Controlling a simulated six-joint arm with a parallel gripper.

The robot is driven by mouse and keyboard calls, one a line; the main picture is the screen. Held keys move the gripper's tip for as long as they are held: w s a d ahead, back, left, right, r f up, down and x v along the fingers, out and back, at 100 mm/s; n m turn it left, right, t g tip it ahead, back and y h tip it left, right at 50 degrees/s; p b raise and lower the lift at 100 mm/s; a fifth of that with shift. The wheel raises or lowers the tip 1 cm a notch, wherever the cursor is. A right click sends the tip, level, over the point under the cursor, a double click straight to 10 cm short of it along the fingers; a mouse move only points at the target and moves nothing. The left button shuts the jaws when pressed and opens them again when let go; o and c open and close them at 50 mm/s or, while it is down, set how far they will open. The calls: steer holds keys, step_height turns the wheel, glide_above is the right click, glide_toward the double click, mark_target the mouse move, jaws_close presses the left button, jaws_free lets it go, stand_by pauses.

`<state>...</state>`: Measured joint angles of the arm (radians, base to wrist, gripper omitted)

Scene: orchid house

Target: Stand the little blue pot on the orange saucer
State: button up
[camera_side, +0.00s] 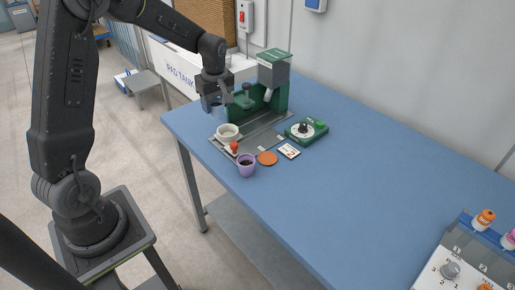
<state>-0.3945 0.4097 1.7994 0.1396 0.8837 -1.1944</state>
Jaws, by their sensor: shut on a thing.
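The orange saucer (267,158) is a small flat disc lying on the blue table, with nothing on it. My gripper (213,96) is above the table's far left part, up and to the left of the saucer in the picture. It is shut on the little blue pot (211,104), which looks small and bluish here and is partly hidden by the jaws. The pot is held apart from the saucer, and its exact tilt is hard to tell.
A white bowl (228,132) and a small red item (234,147) are nearby. The table's middle is clear.

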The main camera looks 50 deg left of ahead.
steer(key=w+d+m, duration=0.1)
steer(key=w+d, duration=0.1)
steer(key=d, duration=0.3)
glide_above(266, 157)
steer(key=f, duration=0.7)
steer(key=shift+d+f, duration=0.2)
steer(key=shift+d, duration=0.15)
steer(key=shift+f, duration=2)
steer(key=shift+f, duration=0.2)
steer(key=o, duration=1)
steer(key=shift+c, duration=0.2)
steer(key=shift+r, duration=0.1)
